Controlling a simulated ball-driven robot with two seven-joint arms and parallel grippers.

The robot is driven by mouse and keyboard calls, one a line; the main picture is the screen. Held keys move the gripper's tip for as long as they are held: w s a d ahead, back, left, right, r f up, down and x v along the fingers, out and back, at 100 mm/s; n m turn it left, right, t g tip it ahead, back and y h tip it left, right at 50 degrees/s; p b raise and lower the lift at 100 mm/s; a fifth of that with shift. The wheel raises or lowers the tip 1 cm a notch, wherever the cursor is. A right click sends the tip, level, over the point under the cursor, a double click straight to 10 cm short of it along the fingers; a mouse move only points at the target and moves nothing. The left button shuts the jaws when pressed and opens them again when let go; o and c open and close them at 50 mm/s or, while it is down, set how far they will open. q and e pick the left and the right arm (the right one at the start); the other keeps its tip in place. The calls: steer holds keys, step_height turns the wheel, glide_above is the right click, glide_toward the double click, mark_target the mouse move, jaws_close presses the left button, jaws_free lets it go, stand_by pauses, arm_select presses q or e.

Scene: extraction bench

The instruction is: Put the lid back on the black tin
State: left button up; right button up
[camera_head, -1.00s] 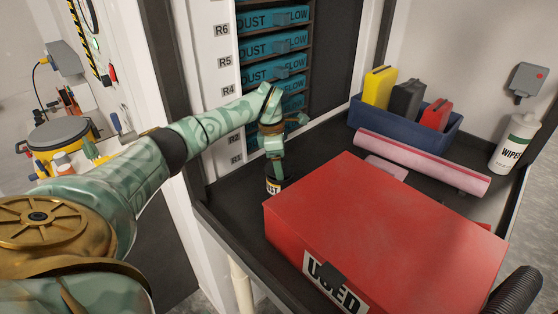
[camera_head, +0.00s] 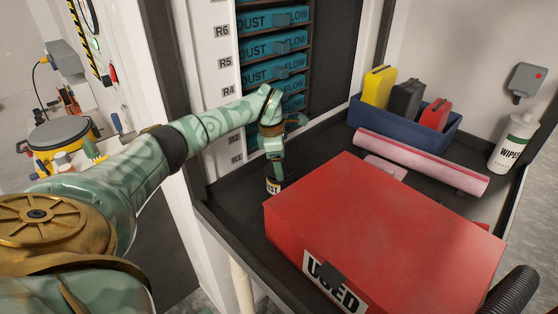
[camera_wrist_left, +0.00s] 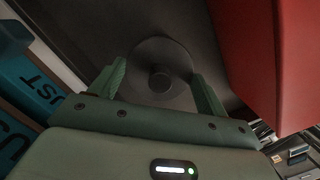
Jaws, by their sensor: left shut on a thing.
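The black tin (camera_head: 273,187) with a pale label stands on the dark bench top, close to the left side of the red box. My left gripper (camera_head: 274,155) points down directly above it in the head view. In the left wrist view a dark round lid (camera_wrist_left: 145,62) with a small central knob lies between the fingertips of my left gripper (camera_wrist_left: 160,75), which is shut on it. The lid's rim and the tin's top are hidden in the head view, so I cannot tell whether the lid is seated. My right gripper is out of view.
A large red box (camera_head: 385,225) marked USED stands right of the tin. Behind it are a pink roll (camera_head: 420,162), a blue bin (camera_head: 402,128) with coloured cases, and a wipes bottle (camera_head: 512,142). A rack of blue filter units (camera_head: 272,72) rises behind the gripper.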

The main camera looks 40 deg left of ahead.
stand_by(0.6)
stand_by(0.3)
arm_select(q)
steer(key=o, duration=1)
step_height(320, 180, up, 7)
steer(key=p, duration=0.7)
jaws_close()
